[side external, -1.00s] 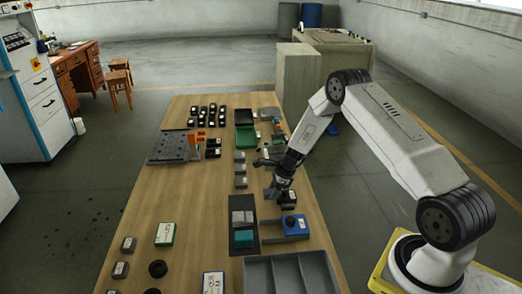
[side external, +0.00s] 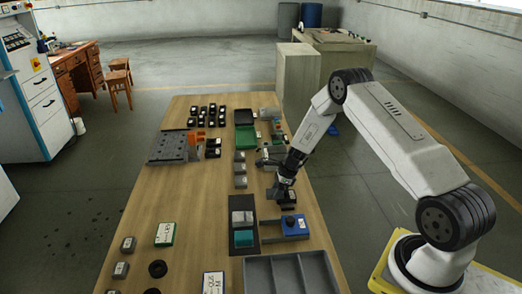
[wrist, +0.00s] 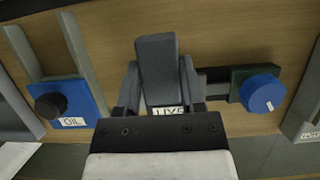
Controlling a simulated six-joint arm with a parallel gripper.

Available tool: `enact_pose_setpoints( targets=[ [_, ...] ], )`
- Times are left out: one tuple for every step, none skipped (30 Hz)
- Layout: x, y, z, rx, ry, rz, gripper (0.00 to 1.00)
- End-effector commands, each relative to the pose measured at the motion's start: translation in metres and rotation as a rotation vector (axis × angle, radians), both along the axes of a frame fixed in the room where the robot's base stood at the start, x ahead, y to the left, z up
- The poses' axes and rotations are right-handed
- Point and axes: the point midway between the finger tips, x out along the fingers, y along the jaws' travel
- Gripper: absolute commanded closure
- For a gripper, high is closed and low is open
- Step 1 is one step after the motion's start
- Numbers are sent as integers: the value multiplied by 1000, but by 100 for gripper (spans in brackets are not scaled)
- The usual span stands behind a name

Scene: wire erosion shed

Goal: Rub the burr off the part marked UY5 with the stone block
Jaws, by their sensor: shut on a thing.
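My gripper (wrist: 160,75) is shut on a grey block (wrist: 157,55) in the wrist view, one finger on each side. Its white label appears to read UY5, but its lower edge is hidden by the gripper body. In the side view my gripper (side external: 283,193) is low over the right part of the table, close to a dark fixture. The block is too small there to make out clearly. I cannot tell for sure which thing is the stone block; a grey block (side external: 242,216) lies on a dark mat left of my gripper.
A blue OIL unit (wrist: 76,104) with a black knob is left in the wrist view. A dark fixture with a blue knob (wrist: 262,92) is right. A grey divided tray (side external: 290,272) is at the table's near end. The table's left middle is clear.

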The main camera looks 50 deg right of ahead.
Motion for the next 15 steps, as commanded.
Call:
enact_pose_setpoints(
  targets=[
    [-4, -4, 0, 1, 1, -3, 100],
    [-6, -6, 0, 1, 1, -2, 100],
    [-9, -9, 0, 1, 1, -2, 100],
    [-11, -10, 0, 1, 1, -3, 100],
    [-13, -13, 0, 1, 1, -3, 100],
    [-15, -15, 0, 0, 2, -3, 100],
    [-17, -17, 0, 0, 1, -2, 100],
    [-19, -19, 0, 1, 1, -2, 100],
    [-22, -21, 0, 1, 1, -3, 100],
    [-24, -24, 0, 1, 1, -3, 100],
    [-21, -25, 0, 0, 0, -1, 100],
    [-17, -28, 0, 0, -1, 0, 100],
    [-15, -30, -1, 0, -1, 0, 100],
    [-13, -29, -1, 0, 0, 1, 100],
    [-11, -25, 0, 0, 0, 3, 100]
  ],
)
